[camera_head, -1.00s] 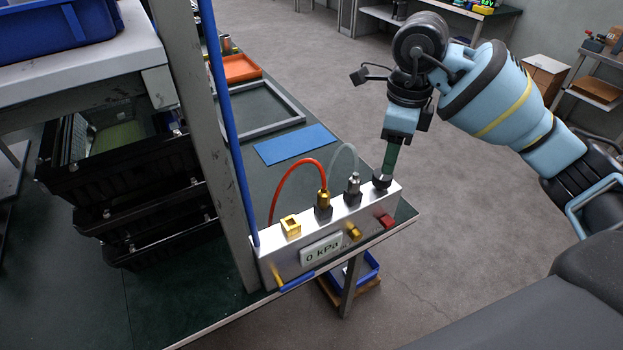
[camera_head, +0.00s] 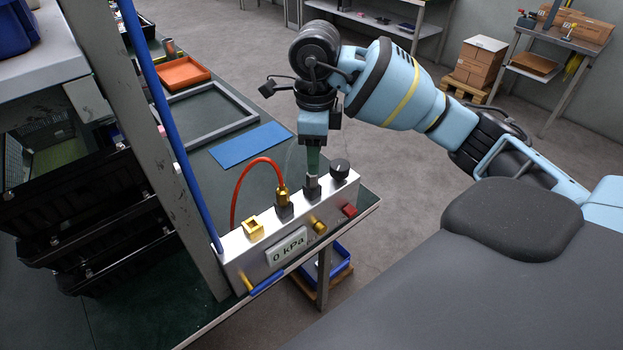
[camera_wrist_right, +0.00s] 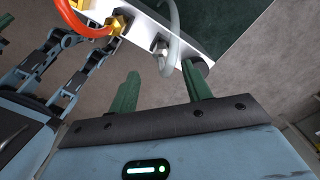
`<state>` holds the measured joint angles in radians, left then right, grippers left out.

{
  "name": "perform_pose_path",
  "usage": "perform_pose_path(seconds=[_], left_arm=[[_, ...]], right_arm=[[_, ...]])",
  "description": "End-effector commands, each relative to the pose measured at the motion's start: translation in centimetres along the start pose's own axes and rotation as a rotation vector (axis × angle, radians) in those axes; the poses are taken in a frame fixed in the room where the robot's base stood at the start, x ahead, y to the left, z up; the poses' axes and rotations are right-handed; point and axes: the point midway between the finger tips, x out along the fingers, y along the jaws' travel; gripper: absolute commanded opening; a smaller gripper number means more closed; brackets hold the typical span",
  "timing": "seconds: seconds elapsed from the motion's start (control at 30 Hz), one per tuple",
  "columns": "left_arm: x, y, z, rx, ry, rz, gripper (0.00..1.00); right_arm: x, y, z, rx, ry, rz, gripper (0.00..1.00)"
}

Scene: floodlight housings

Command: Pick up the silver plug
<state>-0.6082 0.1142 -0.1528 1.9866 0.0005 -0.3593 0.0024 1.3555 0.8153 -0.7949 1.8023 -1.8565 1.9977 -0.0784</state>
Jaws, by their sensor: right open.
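The silver plug (camera_head: 312,186) stands upright in a socket on top of the silver box (camera_head: 234,246), with a translucent grey hose on it. In the right wrist view the plug (camera_wrist_right: 160,47) lies beyond the fingertips, roughly in line with the gap between them. My right gripper (camera_head: 313,172) points down over the plug. Its green fingers (camera_wrist_right: 163,80) are open and nothing is gripped between them. In the head view the fingers and wrist partly hide the plug's top and the grey hose. My left gripper is not in view.
A gold plug (camera_head: 283,197) with a red hose (camera_head: 240,180) is close on the left, and a black knob (camera_head: 340,168) close on the right. A blue rod (camera_head: 165,110) and grey post stand at the box's left end. A blue mat (camera_head: 248,145) lies behind.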

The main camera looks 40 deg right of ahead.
Motion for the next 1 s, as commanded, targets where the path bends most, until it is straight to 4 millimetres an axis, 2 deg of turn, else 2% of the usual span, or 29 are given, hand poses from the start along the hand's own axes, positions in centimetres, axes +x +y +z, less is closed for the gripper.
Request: perform_pose_path(seconds=[0.33, 0.67, 1.0], left_arm=[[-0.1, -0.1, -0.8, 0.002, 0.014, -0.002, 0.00], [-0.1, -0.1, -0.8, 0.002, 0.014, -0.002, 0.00], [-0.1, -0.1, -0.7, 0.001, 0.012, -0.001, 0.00]], right_arm=[[4.3, -0.2, 0.5, 0.000, 0.002, 0.002, 0.49], [5.0, -0.3, 0.4, 0.000, 0.001, 0.000, 0.49], [5.0, -0.3, 0.4, 0.000, 0.001, 0.000, 0.04]])
